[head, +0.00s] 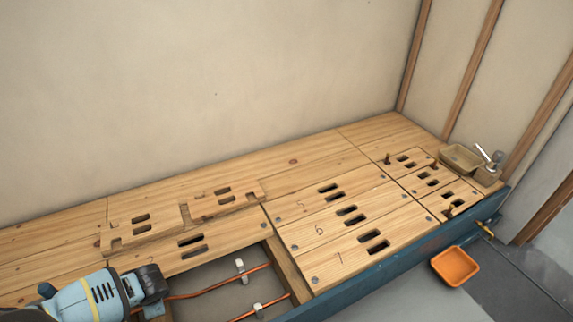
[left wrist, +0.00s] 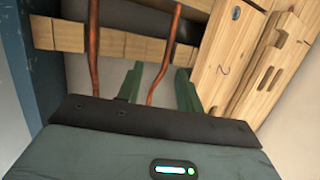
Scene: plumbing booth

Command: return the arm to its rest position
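Two copper pipes (left wrist: 93,50) run up the picture past the fingers. The fingers are near the open floor cavity, and a board (left wrist: 228,60) marked with a number lies to their right. In the head view no gripper fingers can be made out. A light blue body with a slotted panel and black end (head: 100,290) covers the lower left corner; I cannot tell if it is part of my arm. My right gripper is in neither view.
Wooden boards with slots (head: 345,215) cover most of the platform. Copper pipe (head: 215,292) runs through the open cavity. Loose slotted boards (head: 225,198) lie at the back. A tan tray (head: 461,158) stands at the far right, and an orange tray (head: 455,266) is beyond the blue edge (head: 400,262).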

